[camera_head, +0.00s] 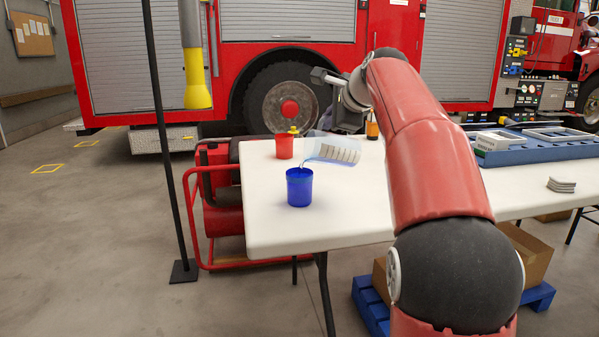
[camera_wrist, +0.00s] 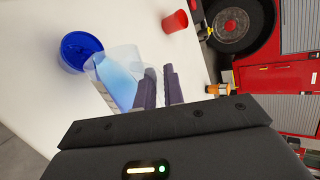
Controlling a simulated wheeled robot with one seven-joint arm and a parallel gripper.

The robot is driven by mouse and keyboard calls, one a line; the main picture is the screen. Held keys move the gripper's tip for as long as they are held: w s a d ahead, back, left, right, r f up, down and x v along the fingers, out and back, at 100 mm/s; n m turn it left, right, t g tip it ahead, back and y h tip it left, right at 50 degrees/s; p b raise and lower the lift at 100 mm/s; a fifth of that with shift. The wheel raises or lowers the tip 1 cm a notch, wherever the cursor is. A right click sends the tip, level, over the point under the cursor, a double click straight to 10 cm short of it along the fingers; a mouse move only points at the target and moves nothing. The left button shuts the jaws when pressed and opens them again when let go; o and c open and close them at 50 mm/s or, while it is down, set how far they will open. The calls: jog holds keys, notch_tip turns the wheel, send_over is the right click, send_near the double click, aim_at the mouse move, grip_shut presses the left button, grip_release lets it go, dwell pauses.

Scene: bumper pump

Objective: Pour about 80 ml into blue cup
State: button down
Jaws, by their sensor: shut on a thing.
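The blue cup (camera_head: 299,187) stands upright on the white table near its left end; it also shows in the wrist view (camera_wrist: 80,50). My gripper (camera_head: 352,113) is shut on a clear graduated beaker (camera_head: 336,150), which shows in the wrist view (camera_wrist: 117,76) with pale blue liquid inside. The beaker is tilted far over to the left, its lip above the right side of the blue cup. A thin stream appears to run from the lip toward the cup. The level inside the cup cannot be read.
A red cup (camera_head: 284,146) stands behind the blue cup on the white table (camera_head: 345,222). A small amber bottle (camera_head: 372,127) stands farther back. A blue tray (camera_head: 540,152) and a grey stack (camera_head: 561,185) lie at right. The table front near the blue cup is clear.

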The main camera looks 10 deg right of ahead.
aim_at(347, 137)
jog(key=shift+a+r+h+p, duration=0.25)
jog(key=shift+h+p, duration=0.05)
dwell(0.5)
jog(key=d, duration=0.1)
jog(key=d+f+m+y, duration=0.1)
jog(key=d, duration=0.1)
jog(key=shift+f+b, duration=0.15)
jog(key=shift+b, duration=0.15)
jog(key=shift+d+f+y, duration=0.2)
jog(key=shift+y, duration=0.3)
jog(key=shift+a, duration=0.1)
jog(key=shift+d+f+m+y, duration=0.6)
jog(key=shift+f+m, duration=0.1)
jog(key=shift+f, duration=0.05)
jog(key=shift+d+f+m+y, duration=0.15)
jog(key=shift+f+m+y, duration=0.15)
jog(key=shift+f+y, duration=0.1)
dwell(0.4)
